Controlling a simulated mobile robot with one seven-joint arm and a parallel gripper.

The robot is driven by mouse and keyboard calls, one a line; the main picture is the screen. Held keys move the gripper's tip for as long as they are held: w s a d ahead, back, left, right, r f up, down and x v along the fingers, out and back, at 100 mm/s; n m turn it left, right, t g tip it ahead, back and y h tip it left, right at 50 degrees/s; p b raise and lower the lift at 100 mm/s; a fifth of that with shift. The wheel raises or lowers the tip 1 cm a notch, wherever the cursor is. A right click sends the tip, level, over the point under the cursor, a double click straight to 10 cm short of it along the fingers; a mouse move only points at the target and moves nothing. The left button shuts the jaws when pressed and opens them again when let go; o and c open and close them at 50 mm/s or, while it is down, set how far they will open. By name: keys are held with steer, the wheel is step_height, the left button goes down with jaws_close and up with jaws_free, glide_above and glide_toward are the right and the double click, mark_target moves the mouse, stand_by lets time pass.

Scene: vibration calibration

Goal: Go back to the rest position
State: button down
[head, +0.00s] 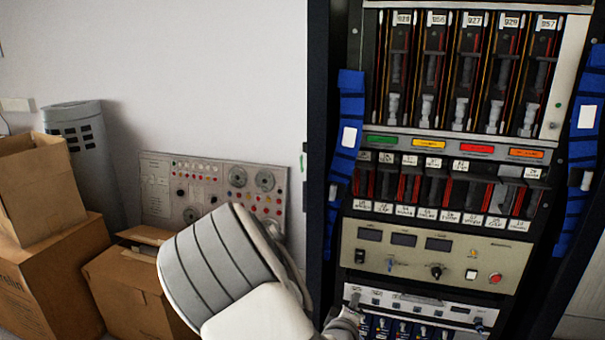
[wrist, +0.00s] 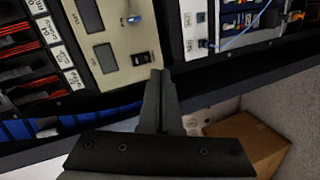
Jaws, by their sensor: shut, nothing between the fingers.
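My gripper (wrist: 161,72) is in the wrist view, with its two dark fingers together and nothing between them. The fingertips lie in front of the lower left part of the rack, near the seam between the beige panel (wrist: 118,35) and the white module below it. I cannot tell whether they touch the rack. In the head view my white and grey arm reaches from the bottom centre toward the rack (head: 318,150). The fingers are not clearly visible there. The beige panel (head: 430,262) has displays, knobs and a red button.
Blue straps (head: 345,135) hang on both sides of the rack. Cardboard boxes (head: 50,285) stand at the left, by a grey bin (head: 80,130). A control board (head: 160,185) leans on the wall behind my arm. A box (wrist: 255,145) also shows in the wrist view.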

steer(key=s+a+r+m+g+y, duration=0.4)
steer(key=s+r+m+g+y, duration=0.3)
steer(key=s+r, duration=0.35)
steer(key=s+d+r+m+g+h, duration=0.1)
steer(key=s+d+r+m, duration=0.15)
steer(key=s+r, duration=0.45)
steer(key=s+d+r+m+h, duration=0.1)
steer(key=s+d+r+m, duration=0.15)
steer(key=s, duration=0.75)
step_height(320, 180, up, 14)
steer(key=n+p, duration=0.1)
steer(key=p, duration=1.3)
steer(key=shift+y, duration=0.3)
steer(key=shift+f, duration=0.15)
